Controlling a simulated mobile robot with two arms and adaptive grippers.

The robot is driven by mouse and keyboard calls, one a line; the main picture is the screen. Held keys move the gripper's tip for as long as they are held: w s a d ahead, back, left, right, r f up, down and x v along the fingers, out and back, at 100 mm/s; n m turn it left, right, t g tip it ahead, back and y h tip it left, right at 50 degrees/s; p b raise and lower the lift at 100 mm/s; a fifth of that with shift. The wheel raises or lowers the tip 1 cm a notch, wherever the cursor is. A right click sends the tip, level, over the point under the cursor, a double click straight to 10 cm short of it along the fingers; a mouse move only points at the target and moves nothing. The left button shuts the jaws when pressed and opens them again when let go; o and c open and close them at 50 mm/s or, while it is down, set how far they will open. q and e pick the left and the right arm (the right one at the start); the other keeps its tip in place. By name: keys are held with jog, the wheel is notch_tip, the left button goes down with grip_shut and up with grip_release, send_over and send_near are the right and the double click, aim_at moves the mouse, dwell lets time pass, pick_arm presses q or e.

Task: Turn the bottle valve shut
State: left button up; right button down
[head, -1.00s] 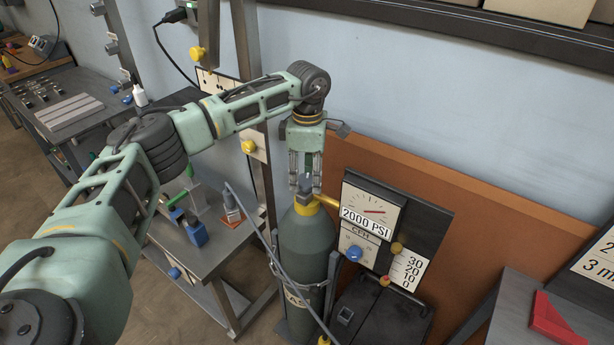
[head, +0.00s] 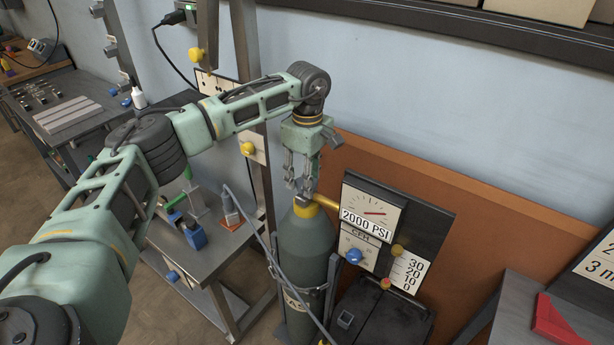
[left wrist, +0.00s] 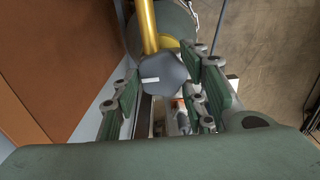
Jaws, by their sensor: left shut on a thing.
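The gas bottle (head: 305,245) stands upright, grey-green with a yellow collar (head: 316,207) at its top. Its valve is a dark blue-grey faceted knob with a white mark, clear in the left wrist view (left wrist: 165,80). My left gripper (head: 304,188) comes down from above onto the knob and is shut on it. In the left wrist view the two fingers (left wrist: 168,88) stand on either side of the knob. In the head view the fingers hide most of the knob. My right gripper is in neither view.
A gauge panel (head: 430,215) reading 2000 PSI stands right of the bottle, joined by a yellow pipe (head: 325,203). A grey hose (head: 250,222) passes left of the bottle. A metal post (head: 250,70) and a workbench (head: 205,265) stand to the left.

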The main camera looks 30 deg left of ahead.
pick_arm(q)
jog(key=shift+w+r, duration=0.25)
jog(key=shift+r, duration=0.05)
jog(key=o, duration=0.9)
jog(key=shift+c, duration=0.2)
jog(key=shift+o, duration=1.1)
jog(key=shift+f, duration=0.2)
jog(key=shift+s, duration=0.1)
notch_tip(320, 180, up, 12)
jog(key=shift+f, duration=0.1)
